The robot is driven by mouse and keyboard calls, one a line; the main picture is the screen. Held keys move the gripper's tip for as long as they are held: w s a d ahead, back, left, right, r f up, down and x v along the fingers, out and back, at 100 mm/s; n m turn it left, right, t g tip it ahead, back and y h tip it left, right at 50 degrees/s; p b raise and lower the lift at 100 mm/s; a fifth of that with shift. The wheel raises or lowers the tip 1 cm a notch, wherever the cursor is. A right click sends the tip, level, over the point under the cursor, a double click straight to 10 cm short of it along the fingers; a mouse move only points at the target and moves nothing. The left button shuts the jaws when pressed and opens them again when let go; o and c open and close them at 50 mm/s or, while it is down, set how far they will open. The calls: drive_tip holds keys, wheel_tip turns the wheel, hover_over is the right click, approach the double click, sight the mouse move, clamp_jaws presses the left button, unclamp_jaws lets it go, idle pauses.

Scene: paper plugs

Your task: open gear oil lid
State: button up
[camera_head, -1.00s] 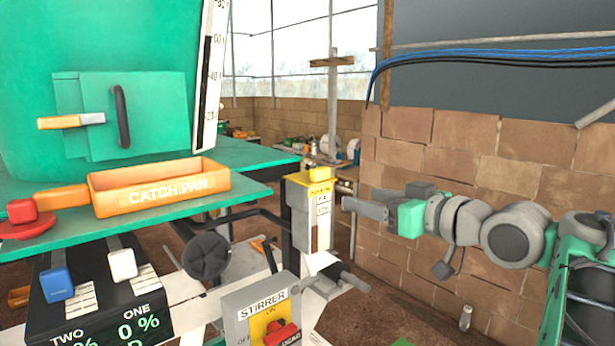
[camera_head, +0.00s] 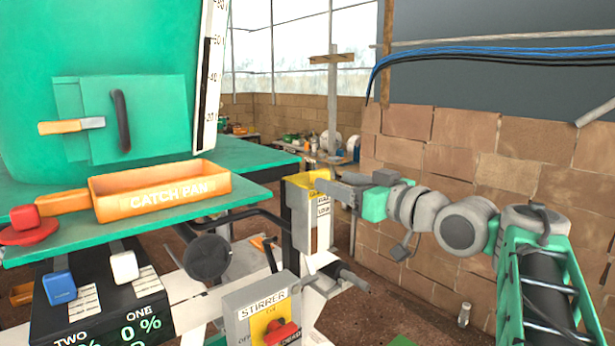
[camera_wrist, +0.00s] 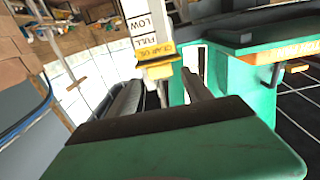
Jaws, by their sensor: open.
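The gear oil box (camera_head: 318,228) is a narrow white and yellow container standing upright right of the catch pan. Its top shows a yellow rim around a darker, hollow-looking space. A yellow piece (camera_head: 322,174), apparently the lid, shows at the rim's right back edge; its exact angle is unclear. My gripper (camera_head: 334,186) is open at the box's upper right side, close to the rim.
A brick wall (camera_head: 455,150) stands behind my arm.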

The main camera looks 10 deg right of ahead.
sight(327, 178)
drive_tip(key=shift+w, duration=0.1)
drive_tip(key=shift+x, duration=1.9)
drive_tip(key=c, duration=1)
drive_tip(key=shift+c, duration=0.2)
